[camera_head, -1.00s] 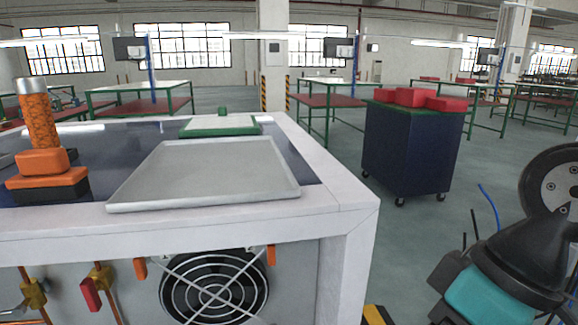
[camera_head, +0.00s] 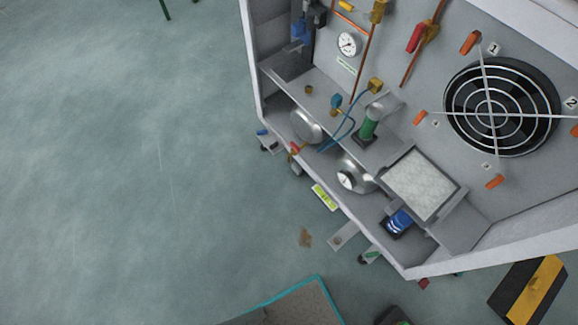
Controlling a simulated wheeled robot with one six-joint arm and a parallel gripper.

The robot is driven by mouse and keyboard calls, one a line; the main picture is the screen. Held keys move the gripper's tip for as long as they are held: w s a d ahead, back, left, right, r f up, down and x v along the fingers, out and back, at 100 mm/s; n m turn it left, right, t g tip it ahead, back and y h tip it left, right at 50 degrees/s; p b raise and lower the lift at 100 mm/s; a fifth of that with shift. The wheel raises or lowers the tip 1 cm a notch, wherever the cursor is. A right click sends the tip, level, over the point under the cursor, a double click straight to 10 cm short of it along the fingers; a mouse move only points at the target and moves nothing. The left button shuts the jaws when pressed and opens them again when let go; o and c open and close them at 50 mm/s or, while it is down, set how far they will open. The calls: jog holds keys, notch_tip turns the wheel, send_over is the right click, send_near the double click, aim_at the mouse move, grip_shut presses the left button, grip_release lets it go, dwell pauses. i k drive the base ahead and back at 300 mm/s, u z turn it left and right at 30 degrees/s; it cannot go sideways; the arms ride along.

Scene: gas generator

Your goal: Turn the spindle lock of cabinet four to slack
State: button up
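The generator cabinet (camera_head: 385,105) fills the right half of the head view, seen from above at a slant. A round fan (camera_head: 502,108) behind a wire guard has several orange clips around it, with small number tags such as 1 (camera_head: 494,48) and 2 (camera_head: 570,102). Below are copper pipes, a red handle (camera_head: 415,38), a round gauge (camera_head: 348,44), a blue-topped valve (camera_head: 336,100), a green cylinder (camera_head: 370,122) and a second dial (camera_head: 346,180). I cannot tell which part is the spindle lock or a cabinet four. My gripper is not in view.
Open grey-green floor (camera_head: 120,170) fills the left side. A yellow and black block (camera_head: 532,290) lies at the lower right, by the cabinet's corner. Small tabs and a yellow-green label (camera_head: 324,197) sit along the cabinet's lower edge.

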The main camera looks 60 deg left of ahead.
aim_at(273, 147)
jog(key=k, duration=0.25)
jog(key=u, duration=3.15)
jog(key=k, duration=0.85)
jog(key=z, duration=1.1)
jog(key=i, duration=0.95)
jog(key=u, duration=0.75)
jog(key=k, duration=0.55)
jog(key=z, duration=0.55)
jog(key=i, duration=0.25)
jog(key=u, duration=0.15)
